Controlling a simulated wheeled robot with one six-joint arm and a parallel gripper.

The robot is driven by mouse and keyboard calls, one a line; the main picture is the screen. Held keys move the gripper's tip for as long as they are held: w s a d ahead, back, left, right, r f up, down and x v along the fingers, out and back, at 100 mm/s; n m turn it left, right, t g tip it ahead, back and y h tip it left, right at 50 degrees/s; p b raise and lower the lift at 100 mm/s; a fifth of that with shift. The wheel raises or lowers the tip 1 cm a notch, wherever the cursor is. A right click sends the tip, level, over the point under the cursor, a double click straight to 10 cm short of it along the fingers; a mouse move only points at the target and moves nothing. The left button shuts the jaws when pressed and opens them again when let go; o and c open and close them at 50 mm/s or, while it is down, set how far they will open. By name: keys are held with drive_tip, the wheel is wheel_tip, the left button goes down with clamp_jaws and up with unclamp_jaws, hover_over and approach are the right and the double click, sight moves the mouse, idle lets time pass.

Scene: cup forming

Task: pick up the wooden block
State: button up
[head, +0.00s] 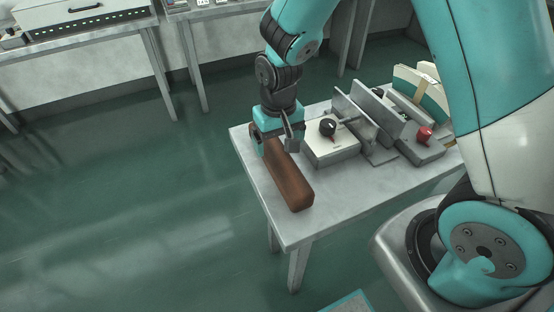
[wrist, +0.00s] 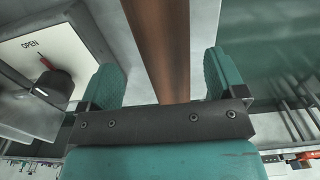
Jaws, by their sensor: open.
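The wooden block (head: 289,183) is a long reddish-brown bar lying on the grey table (head: 310,222) near its left edge. My gripper (head: 277,140) is at the block's far end, pointing down. The gripper is open. In the head view the fingers partly hide the block's far end.
A machine with a pale housing (head: 330,152), black knob (head: 327,127), upright grey plates and red knob (head: 424,134) stands right of the block. In the wrist view its "OPEN" panel (wrist: 35,45) is close to the left finger. The floor left of the table is clear.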

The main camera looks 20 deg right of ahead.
sight(278, 153)
drive_tip(key=f, duration=0.3)
drive_tip(key=s+f, duration=0.1)
drive_tip(key=shift+a+f, duration=0.2)
drive_tip(key=shift+a, duration=0.05)
drive_tip(key=shift+w+f, duration=0.1)
drive_tip(key=shift+f, duration=0.4)
drive_tip(key=c, duration=1.4)
